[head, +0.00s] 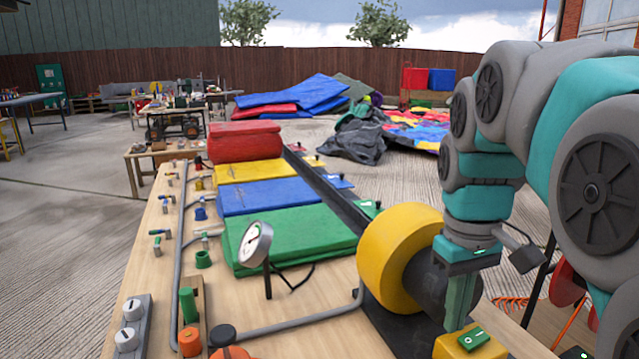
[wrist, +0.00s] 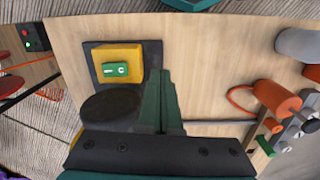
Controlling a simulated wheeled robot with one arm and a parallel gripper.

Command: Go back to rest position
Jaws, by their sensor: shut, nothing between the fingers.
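My gripper (head: 459,305) points down at the right side of the workbench, in front of the black end of the yellow blower (head: 398,255). Its green fingers are closed together with nothing between them, and they also show in the wrist view (wrist: 160,90). A yellow switch box (head: 470,345) with a green rocker switch (head: 474,339) lies just below the fingertips in the head view. In the wrist view the same switch box (wrist: 100,52) is left of the fingers, and I see no clear contact.
The wooden bench (head: 320,310) carries a pressure gauge (head: 255,244), folded green (head: 285,238), blue, yellow and red mats, and a grey pipe with valves on the left. Another table (head: 150,155) stands behind. Open concrete lies left of the bench.

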